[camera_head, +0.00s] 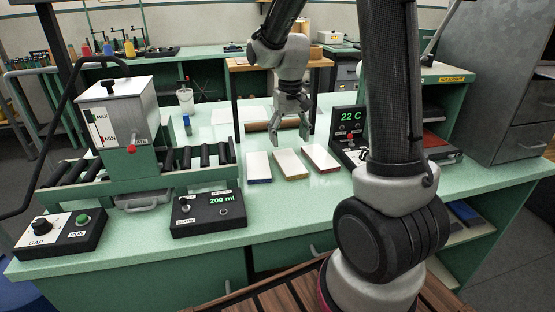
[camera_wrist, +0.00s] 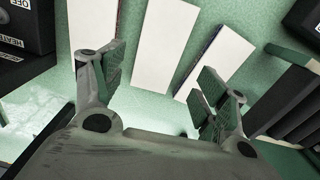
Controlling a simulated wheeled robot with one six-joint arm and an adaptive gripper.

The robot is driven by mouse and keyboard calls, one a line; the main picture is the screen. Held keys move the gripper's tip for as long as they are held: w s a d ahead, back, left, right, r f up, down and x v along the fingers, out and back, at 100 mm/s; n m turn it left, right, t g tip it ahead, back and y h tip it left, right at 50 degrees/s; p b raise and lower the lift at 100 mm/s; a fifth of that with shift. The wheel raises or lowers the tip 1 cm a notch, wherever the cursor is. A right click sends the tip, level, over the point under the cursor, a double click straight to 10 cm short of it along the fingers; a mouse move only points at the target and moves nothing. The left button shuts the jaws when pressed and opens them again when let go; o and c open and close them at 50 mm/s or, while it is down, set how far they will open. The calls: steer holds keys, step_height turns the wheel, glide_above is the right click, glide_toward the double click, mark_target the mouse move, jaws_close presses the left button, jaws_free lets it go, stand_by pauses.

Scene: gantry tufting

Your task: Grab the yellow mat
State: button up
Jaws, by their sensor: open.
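Three white-topped mats lie side by side on the green table. The middle one has a yellowish-tan edge and looks to be the yellow mat (camera_head: 291,164). The mat on its left (camera_head: 258,167) has a blue edge, and the one on its right (camera_head: 321,158) has a red edge. My gripper (camera_head: 291,138) is open and empty, pointing down above the table near the mats' far ends. In the wrist view, the middle mat (camera_wrist: 166,42) shows beyond and between my open fingers (camera_wrist: 162,72). The fingers appear apart from every mat.
A black box (camera_head: 349,122) reading 22 C stands right of the mats. A roller stand (camera_head: 200,158) with a metal hopper and a 200 ml control box (camera_head: 208,212) are at left. A brown roll (camera_head: 262,126) lies behind. The table in front of the mats is clear.

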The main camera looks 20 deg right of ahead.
mark_target(289, 161)
steer(key=f, duration=0.7)
steer(key=shift+s+f, duration=0.2)
steer(key=shift+f, duration=0.2)
steer(key=c, duration=0.8)
